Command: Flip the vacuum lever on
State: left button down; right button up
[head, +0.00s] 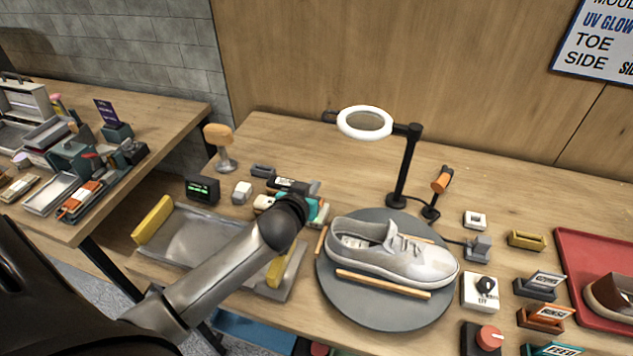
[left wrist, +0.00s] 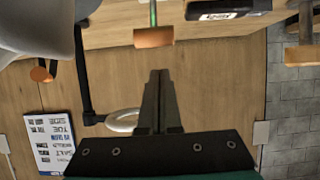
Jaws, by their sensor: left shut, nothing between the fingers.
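No part is clearly marked as the vacuum lever. Candidates in the head view are a white switch box (head: 480,293) with a black knob and an "OFF" mark, and a small grey fixture (head: 478,247) right of the turntable. My left gripper (head: 312,209) is above the table, left of the sneaker (head: 390,253) and well away from both. My own arm hides most of it in the head view. In the left wrist view its fingers (left wrist: 159,78) are together, with nothing between them. My right gripper is out of view.
The sneaker rests on a round grey turntable (head: 385,318). A ring lamp (head: 365,122) stands behind it. A metal tray (head: 200,236) lies under my left arm. A red knob box (head: 487,338), label stands and a red tray (head: 570,243) are at right.

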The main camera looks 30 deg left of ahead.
pick_arm(q)
jog(key=f+v, duration=0.1)
jog(key=v, duration=0.5)
jog(key=shift+s, duration=0.5)
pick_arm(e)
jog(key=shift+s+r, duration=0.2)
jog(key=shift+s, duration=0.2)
pick_arm(q)
jog(key=shift+s+d, duration=0.1)
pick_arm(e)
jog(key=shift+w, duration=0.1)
